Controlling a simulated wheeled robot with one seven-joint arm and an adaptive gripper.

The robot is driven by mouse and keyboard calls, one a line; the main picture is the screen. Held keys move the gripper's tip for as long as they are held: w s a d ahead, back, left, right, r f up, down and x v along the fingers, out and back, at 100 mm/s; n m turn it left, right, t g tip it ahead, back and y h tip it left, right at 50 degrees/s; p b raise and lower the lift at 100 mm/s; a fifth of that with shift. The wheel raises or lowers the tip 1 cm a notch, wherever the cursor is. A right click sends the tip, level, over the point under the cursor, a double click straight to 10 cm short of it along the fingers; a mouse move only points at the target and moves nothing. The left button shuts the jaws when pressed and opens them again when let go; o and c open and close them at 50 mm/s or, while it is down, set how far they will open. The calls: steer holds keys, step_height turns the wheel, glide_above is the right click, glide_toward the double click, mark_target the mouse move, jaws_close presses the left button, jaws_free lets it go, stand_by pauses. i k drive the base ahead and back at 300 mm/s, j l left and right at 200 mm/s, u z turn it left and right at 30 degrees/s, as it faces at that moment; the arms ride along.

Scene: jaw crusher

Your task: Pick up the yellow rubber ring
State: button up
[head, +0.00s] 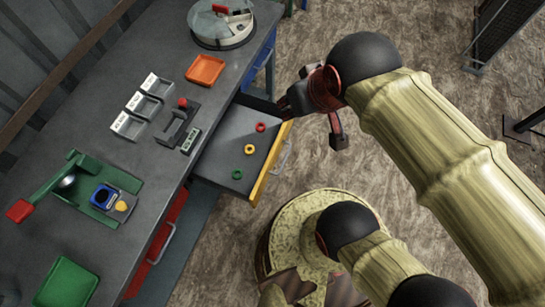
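The yellow rubber ring (249,149) lies flat on the floor of an open drawer (217,154), near its yellow front panel. A red ring (260,127) lies just above it in the picture, and a green ring (237,174) just below; the three are apart. My gripper (311,122) is up and to the right of the rings, around the drawer's far front corner. Its dark fingers are spread wide with nothing visible between them. It touches none of the rings, and its height above the drawer is hard to tell.
The grey workbench (95,185) holds an orange tray (205,69), several small white bins (143,105), a black fixture (177,127), a green lever press (103,197), a green tray (67,284) and a round covered device (221,22). A red drawer (165,235) is below.

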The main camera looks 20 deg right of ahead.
mark_target(250, 145)
steer(key=l+u, duration=0.5)
steer(key=j+u, duration=0.35)
steer(key=i+j+u, duration=0.15)
steer(key=j+u, duration=0.15)
steer(key=i+j+u, duration=0.15)
steer(key=j+u, duration=0.2)
steer(key=j, duration=0.15)
